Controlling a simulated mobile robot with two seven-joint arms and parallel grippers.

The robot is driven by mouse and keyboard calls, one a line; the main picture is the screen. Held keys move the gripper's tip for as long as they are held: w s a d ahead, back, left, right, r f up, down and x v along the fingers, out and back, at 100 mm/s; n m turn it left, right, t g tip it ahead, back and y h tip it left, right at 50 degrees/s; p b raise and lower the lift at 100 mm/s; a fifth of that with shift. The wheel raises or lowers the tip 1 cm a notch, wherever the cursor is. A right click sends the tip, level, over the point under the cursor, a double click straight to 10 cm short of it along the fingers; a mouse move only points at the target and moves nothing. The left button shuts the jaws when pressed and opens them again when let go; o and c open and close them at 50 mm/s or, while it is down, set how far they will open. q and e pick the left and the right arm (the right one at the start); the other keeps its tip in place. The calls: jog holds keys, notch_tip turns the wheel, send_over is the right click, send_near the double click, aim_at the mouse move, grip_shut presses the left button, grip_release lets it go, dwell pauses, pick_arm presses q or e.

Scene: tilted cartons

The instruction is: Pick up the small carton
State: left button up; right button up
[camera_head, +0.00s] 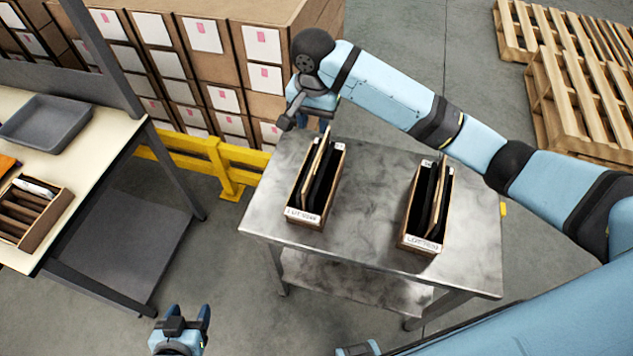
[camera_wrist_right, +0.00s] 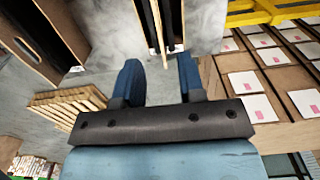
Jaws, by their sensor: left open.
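Two narrow open-topped brown boxes stand on a metal table: the left box (camera_head: 307,217) and the right box (camera_head: 418,243). Each has a white label at its near end. In each, thin tan and dark upright pieces lean: a tan carton (camera_head: 316,160) in the left box and another (camera_head: 439,203) in the right box. Which one is the small carton I cannot tell. My right gripper (camera_wrist_right: 158,72) is open at the far end of the left box, with a thin tan edge (camera_wrist_right: 167,22) ahead between its spread fingers. My left gripper (camera_head: 183,318) is open and empty, low at bottom left.
The metal table (camera_head: 365,225) has bare top between the boxes. A workbench (camera_head: 100,125) with a grey tray (camera_head: 45,122) is at left. A yellow rail (camera_head: 215,155) and stacked cartons (camera_head: 200,60) stand behind. Pallets (camera_head: 580,100) lie at upper right.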

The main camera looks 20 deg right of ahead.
aim_at(316, 159)
notch_tip(316, 159, down, 8)
jog(key=shift+d, duration=0.1)
jog(key=shift+d+f+p, duration=0.15)
jog(key=shift+f+p, duration=0.2)
jog(key=shift+f, duration=1.05)
jog(key=shift+d+f+p, duration=0.1)
jog(key=shift+f+p, duration=0.25)
jog(key=shift+f, duration=1)
jog(key=shift+c, duration=0.4)
jog(key=shift+r, duration=0.1)
grip_shut()
